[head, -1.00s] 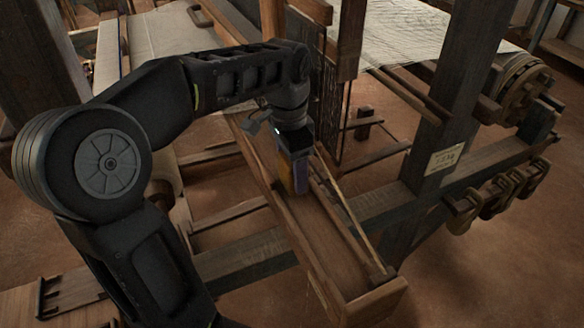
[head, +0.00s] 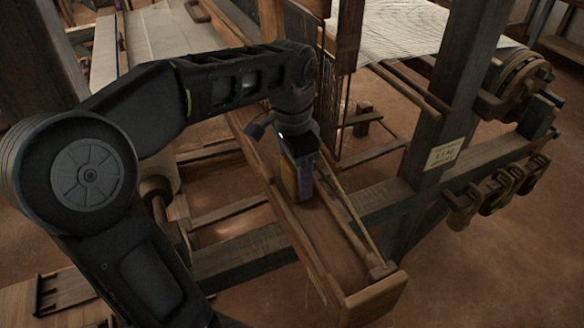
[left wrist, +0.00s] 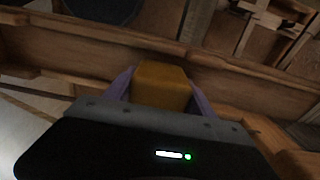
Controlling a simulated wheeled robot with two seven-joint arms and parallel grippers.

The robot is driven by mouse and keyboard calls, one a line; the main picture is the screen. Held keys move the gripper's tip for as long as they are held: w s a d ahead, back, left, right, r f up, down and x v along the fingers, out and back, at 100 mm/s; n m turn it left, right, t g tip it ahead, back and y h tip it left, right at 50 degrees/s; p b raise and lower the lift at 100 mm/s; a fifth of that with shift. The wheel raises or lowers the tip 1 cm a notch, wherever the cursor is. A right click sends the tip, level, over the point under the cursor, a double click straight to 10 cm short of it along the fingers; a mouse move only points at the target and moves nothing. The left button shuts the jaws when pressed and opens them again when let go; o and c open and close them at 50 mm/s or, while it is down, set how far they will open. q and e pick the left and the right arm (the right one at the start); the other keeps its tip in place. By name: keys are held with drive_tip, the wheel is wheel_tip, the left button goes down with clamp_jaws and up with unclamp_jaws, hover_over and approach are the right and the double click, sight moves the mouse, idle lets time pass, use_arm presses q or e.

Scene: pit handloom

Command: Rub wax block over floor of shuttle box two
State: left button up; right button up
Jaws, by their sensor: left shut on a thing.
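The shuttle box (head: 333,245) is a long, narrow wooden trough running from the loom's middle toward the lower right in the head view. My left gripper (head: 301,190) points down inside it, shut on the yellow wax block (head: 290,178). In the left wrist view the wax block (left wrist: 163,86) sits between two purple fingers, with the box's wooden walls behind it. The block's lower end is at or close to the box floor; I cannot tell whether it touches. My right gripper is not in view.
A thin rod and a picker-like wooden piece (head: 381,270) lie along the box's right side. A dark loom post (head: 432,140) with a paper label (head: 444,155) stands to the right. White cloth (head: 400,35) is stretched behind. Several wooden pieces hang at right (head: 495,190).

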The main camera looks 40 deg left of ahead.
use_arm(q)
drive_tip(key=shift+s+d, duration=0.25)
drive_tip(key=shift+d, duration=0.2)
drive_tip(key=shift+s+d, duration=0.2)
drive_tip(key=shift+d, duration=0.25)
drive_tip(key=shift+s+d+f+b, duration=0.15)
drive_tip(key=shift+s+d+b, duration=0.3)
drive_tip(key=shift+d, duration=0.5)
drive_tip(key=shift+s+d+f+b, duration=0.1)
drive_tip(key=shift+s+d+b, duration=0.1)
drive_tip(key=shift+s+d, duration=0.6)
drive_tip(key=shift+d, duration=0.25)
drive_tip(key=shift+c, duration=0.8)
drive_tip(key=shift+o, duration=0.2)
drive_tip(key=shift+f, duration=0.1)
drive_tip(key=shift+d, duration=0.2)
drive_tip(key=shift+c, duration=0.9)
drive_tip(key=shift+s+d, duration=0.35)
drive_tip(key=shift+d, duration=0.25)
drive_tip(key=shift+s+d, duration=0.3)
drive_tip(key=shift+d, duration=0.35)
drive_tip(key=shift+s+d, duration=0.35)
drive_tip(key=shift+d, duration=0.25)
drive_tip(key=shift+d, duration=0.1)
